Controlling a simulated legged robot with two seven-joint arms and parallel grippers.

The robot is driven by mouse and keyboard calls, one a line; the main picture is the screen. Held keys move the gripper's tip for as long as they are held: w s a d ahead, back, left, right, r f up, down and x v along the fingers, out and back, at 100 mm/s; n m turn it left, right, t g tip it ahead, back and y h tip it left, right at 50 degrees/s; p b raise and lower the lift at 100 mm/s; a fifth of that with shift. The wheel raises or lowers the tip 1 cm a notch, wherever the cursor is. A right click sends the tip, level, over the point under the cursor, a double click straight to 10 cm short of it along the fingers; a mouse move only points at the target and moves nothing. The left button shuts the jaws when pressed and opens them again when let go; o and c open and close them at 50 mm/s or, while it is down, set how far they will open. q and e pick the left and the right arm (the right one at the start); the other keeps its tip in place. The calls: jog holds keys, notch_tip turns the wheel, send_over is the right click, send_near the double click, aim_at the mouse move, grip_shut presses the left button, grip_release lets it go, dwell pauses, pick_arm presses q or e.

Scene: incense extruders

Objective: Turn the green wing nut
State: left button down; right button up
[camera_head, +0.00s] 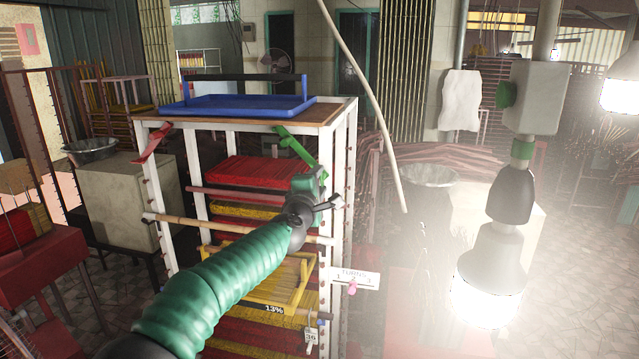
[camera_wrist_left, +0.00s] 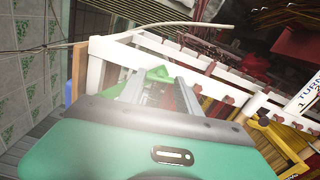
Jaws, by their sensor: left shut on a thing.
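The green wing nut (camera_head: 293,143) is at the upper front right of a white rack, just below its wooden top. It slants from upper left to lower right. My left gripper (camera_head: 318,172) reaches up to it from the lower left and is shut on it. In the left wrist view, the green wing nut (camera_wrist_left: 156,74) shows between the far ends of the two grey fingers of my left gripper (camera_wrist_left: 158,88). My gripper's housing hides part of the view there. My right gripper is in neither view.
A red wing nut (camera_head: 153,144) is on the rack's left post (camera_head: 194,170). A blue tray (camera_head: 235,105) lies on the rack's top. A yellow tray (camera_head: 300,285) and red and yellow incense bundles sit below. A turn sign (camera_head: 355,278) and a bright hanging lamp (camera_head: 488,285) are at right.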

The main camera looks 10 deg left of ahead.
pick_arm(q)
jog(key=c, duration=1.1)
grip_release()
jog(key=shift+f, duration=0.3)
jog(key=shift+o, duration=1.2)
jog(key=shift+a+r, duration=0.1)
jog(key=shift+a, duration=0.05)
jog(key=s+b, duration=1.1)
jog(key=s, duration=0.5)
jog(key=shift+s+a, duration=0.1)
jog(key=shift+s, duration=0.2)
